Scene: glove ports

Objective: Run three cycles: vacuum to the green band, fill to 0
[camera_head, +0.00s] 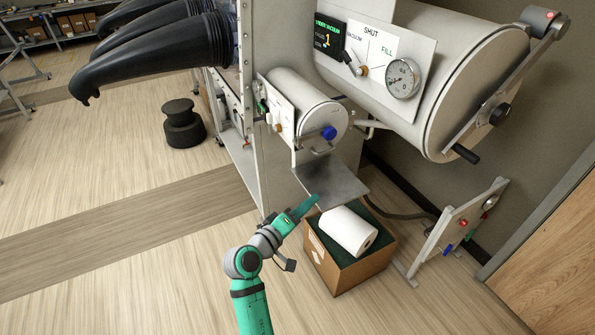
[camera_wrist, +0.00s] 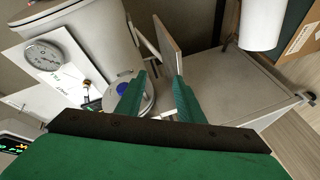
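The valve panel (camera_head: 375,62) on the large cylinder's side is marked VACUUM, SHUT and FILL. Its valve handle (camera_head: 355,66) has a black lever and an orange part; the lever appears to lean up-left toward VACUUM. The round gauge (camera_head: 403,78) is right of it; its needle and bands are too small to read. The dark display (camera_head: 328,38) shows a yellow 1 under small green text. In the wrist view the gauge (camera_wrist: 42,55) and handle (camera_wrist: 87,83) are at left. My gripper (camera_wrist: 156,95) is open and empty, well below the panel in the head view.
A small cylinder (camera_head: 305,107) with a blue knob (camera_head: 329,132) sits below the panel. A metal shelf (camera_head: 333,182) and a box (camera_head: 362,275) holding a white roll (camera_head: 347,231) are near my gripper. The large door's crank (camera_head: 500,114) juts out right. Black gloves (camera_head: 150,52) stick out left.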

